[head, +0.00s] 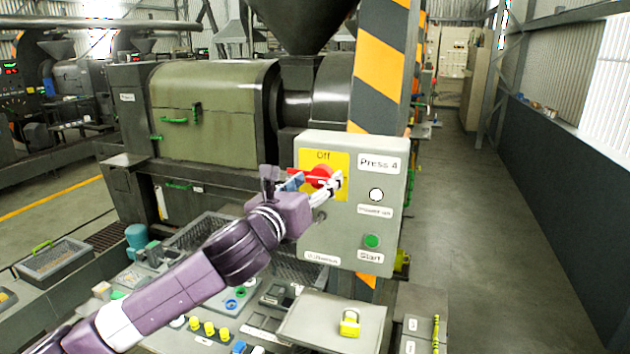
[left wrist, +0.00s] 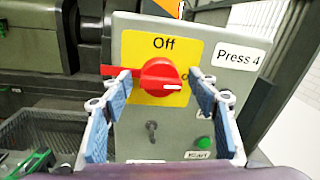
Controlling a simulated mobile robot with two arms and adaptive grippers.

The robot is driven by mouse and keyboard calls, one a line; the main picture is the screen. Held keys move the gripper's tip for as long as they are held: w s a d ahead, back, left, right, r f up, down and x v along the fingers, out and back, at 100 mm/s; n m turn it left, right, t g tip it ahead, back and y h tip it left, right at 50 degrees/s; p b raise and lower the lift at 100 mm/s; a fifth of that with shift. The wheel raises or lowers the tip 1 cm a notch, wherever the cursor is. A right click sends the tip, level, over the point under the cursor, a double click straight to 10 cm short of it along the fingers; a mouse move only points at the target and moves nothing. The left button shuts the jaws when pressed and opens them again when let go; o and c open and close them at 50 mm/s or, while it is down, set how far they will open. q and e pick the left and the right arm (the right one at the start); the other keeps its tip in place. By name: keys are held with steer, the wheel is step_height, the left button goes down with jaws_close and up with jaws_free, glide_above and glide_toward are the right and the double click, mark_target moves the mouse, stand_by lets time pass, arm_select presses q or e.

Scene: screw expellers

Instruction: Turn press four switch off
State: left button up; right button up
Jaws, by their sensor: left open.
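The Press 4 switch box (head: 378,238) is a grey panel on a striped post. Its red rotary switch (left wrist: 162,78) sits on a yellow plate (left wrist: 190,48) marked "Off" at the top. In the left wrist view the switch's handle lies sideways, with its white mark toward the right. The red switch also shows in the head view (head: 318,175), partly behind my gripper. My left gripper (left wrist: 163,84) is open, with its blue-padded fingers on either side of the switch. I cannot tell whether they touch it. My right gripper is not in view.
The box also bears a green Start button (head: 372,241), a white lamp (head: 376,195) and a keyhole with a key (left wrist: 151,131). The large green press (head: 205,110) is behind. The aisle at right is clear.

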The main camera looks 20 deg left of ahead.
arm_select(q)
steer(key=shift+c, duration=0.3)
steer(key=c, duration=1.1)
steer(key=shift+o, duration=0.2)
steer(key=shift+n, duration=0.3)
steer(key=n, duration=0.3)
steer(key=shift+n+p, duration=0.3)
steer(key=n, duration=0.4)
steer(key=shift+f+n+t+y, duration=0.2)
steer(key=shift+n+t+y, duration=0.1)
steer(key=shift+t, duration=0.1)
steer(key=n, duration=0.5)
steer(key=shift+f+n, duration=0.15)
steer(key=shift+n, duration=0.25)
steer(key=shift+f+n+y+p, duration=0.15)
steer(key=shift+n+y+p, duration=0.3)
steer(key=shift+n, duration=1.65)
steer(key=shift+d, duration=0.1)
